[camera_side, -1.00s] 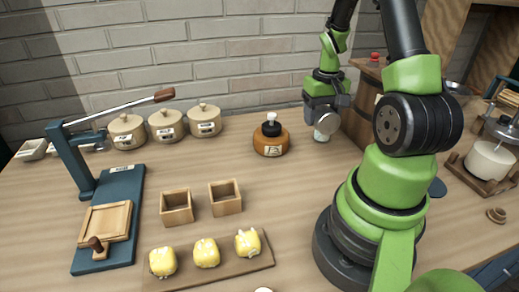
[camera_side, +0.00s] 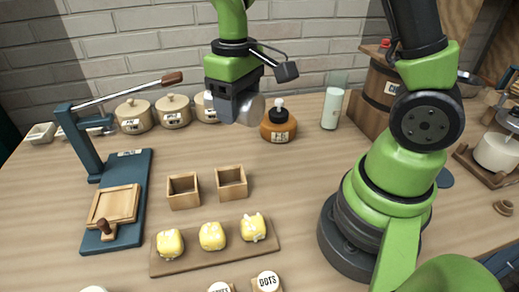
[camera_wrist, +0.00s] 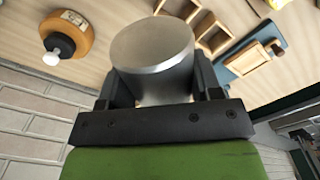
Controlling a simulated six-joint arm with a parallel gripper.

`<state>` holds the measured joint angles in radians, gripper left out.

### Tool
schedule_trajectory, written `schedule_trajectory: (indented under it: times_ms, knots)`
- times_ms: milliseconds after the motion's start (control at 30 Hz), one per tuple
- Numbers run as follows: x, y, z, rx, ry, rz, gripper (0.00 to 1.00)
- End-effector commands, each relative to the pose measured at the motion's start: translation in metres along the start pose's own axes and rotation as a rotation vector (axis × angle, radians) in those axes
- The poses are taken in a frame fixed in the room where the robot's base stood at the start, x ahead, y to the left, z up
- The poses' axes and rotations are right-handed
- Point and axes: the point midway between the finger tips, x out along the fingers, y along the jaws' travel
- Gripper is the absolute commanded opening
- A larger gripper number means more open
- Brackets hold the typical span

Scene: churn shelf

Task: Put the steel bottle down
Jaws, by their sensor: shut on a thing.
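The steel bottle (camera_side: 250,109) is a plain grey metal cylinder. My gripper (camera_side: 238,106) is shut on it and holds it in the air, above the back part of the table in the side view. In the wrist view the bottle (camera_wrist: 155,60) sits between the two dark fingers of my gripper (camera_wrist: 158,85), with its round end face towards the open side. The bottle is tilted in the side view, and part of it is hidden by the gripper.
An orange jar (camera_side: 278,134) stands just right of the bottle. Lidded pots (camera_side: 173,116) stand behind left. Two wooden boxes (camera_side: 232,188) and a board (camera_side: 160,268) with yellow lumps lie in front. A pale green cylinder (camera_side: 331,118) stands near the barrel (camera_side: 378,95). Table between is clear.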

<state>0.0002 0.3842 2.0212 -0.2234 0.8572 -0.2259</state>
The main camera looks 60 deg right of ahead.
Motion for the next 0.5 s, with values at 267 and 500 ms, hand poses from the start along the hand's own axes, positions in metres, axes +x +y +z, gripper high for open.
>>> schedule_trajectory:
  times_ms: [267,500]
  knots:
    - [0.005,0.019,0.0,0.059,0.0,0.0,0.22]
    - [0.029,0.105,0.018,0.337,-0.005,0.0,0.22]
